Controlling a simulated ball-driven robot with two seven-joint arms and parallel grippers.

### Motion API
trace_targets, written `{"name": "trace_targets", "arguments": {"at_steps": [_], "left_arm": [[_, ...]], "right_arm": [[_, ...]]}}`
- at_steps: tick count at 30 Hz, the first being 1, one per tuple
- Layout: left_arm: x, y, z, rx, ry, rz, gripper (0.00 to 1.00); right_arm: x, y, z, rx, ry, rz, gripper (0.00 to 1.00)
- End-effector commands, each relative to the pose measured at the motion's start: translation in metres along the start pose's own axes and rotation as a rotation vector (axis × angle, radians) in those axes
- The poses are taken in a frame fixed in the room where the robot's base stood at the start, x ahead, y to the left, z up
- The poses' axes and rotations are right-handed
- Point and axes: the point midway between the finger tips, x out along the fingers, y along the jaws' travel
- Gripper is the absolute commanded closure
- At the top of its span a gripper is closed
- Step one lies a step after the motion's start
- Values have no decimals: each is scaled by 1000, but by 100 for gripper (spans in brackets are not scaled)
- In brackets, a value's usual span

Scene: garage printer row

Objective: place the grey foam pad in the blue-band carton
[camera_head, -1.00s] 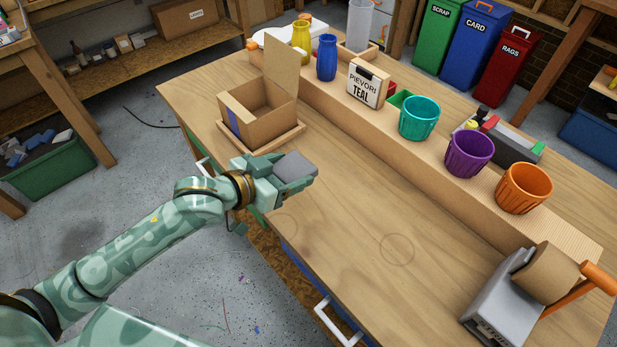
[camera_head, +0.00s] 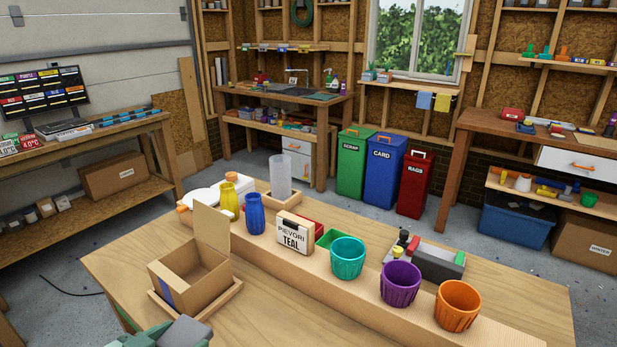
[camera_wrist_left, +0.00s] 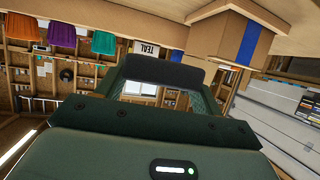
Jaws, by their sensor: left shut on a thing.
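The blue-band carton (camera_head: 205,288) stands open on a wooden tray (camera_head: 231,292) at the left of the workbench, its flap raised behind. The blue band (camera_head: 167,291) is on its front left corner. My left gripper (camera_head: 166,337) is at the bottom edge of the head view, in front of the carton, mostly cut off. It is shut on the grey foam pad (camera_head: 187,332). In the left wrist view, which appears upside down, the pad (camera_wrist_left: 163,71) shows dark between the fingers, and the carton (camera_wrist_left: 221,48) lies beyond it, apart. My right gripper is not in view.
A raised ledge behind the carton holds a yellow vase (camera_head: 229,201), a blue vase (camera_head: 254,214), a PIEVORI TEAL box (camera_head: 293,235), and teal (camera_head: 348,258), purple (camera_head: 400,284) and orange (camera_head: 457,306) cups. The bench (camera_head: 275,318) right of the carton is bare.

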Motion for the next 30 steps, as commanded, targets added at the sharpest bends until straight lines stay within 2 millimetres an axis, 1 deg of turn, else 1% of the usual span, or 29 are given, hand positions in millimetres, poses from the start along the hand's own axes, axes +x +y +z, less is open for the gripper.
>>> {"name": "trace_targets", "arguments": {"at_steps": [1, 6, 12, 16, 19, 24, 30], "left_arm": [[-1, 4, -9, -20, 9, -27, 54], [-10, 10, -33, -76, 9, -151, 54], [-23, 15, -57, -130, 7, -289, 54], [-28, 21, -68, -150, 4, -344, 54], [-28, 26, -74, -157, 3, -363, 54], [-26, 30, -76, -157, -1, -377, 54], [-27, 31, -77, -155, 0, -377, 54]], "right_arm": [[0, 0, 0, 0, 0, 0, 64], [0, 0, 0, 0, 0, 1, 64], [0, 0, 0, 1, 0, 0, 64], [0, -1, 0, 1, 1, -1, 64], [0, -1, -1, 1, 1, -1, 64], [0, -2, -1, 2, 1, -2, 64], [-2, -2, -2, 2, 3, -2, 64]]}}
